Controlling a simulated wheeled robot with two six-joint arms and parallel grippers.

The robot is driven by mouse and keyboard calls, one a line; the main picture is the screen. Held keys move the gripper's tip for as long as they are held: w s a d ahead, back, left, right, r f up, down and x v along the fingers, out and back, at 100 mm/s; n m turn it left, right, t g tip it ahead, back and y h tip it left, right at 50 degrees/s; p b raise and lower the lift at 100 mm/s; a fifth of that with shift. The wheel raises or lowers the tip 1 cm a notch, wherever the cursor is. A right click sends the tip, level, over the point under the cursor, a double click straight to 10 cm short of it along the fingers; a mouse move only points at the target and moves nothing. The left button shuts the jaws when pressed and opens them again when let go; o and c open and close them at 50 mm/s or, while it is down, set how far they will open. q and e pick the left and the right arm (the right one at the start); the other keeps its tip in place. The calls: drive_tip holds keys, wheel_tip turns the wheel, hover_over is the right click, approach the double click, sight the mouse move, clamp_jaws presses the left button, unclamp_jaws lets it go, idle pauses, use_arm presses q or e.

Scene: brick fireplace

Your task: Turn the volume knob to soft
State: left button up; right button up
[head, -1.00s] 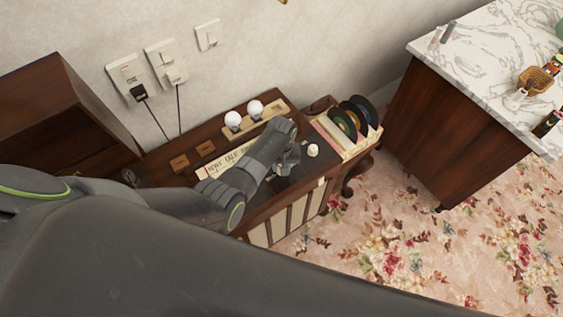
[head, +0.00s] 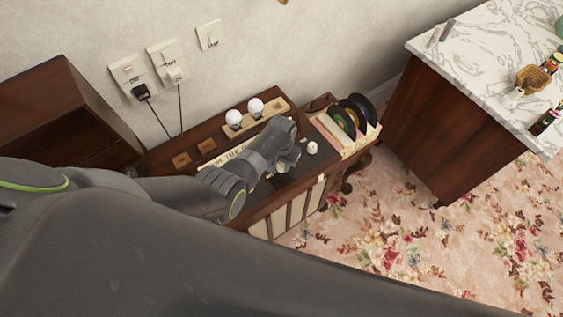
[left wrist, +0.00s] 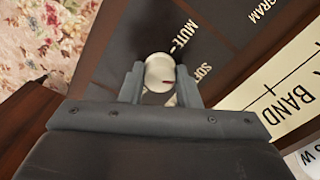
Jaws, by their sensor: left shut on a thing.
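My right gripper is not in view.
Another white knob (head: 312,148) stands just right of the gripper. Two white bulbs (head: 245,114) sit on a wooden strip behind. A rack (head: 345,147) of black records is at the radio's right end. A marble-topped cabinet (head: 470,60) stands farther right.

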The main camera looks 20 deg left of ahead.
sight(282, 164)
use_arm(q)
drive_tip(key=o, duration=1)
drive_tip(key=shift+r, duration=0.1)
drive_tip(key=shift+r, duration=0.6)
wheel_tip(282, 164, up, 16)
drive_tip(key=shift+r+p, duration=0.1)
drive_tip(key=shift+p, duration=0.75)
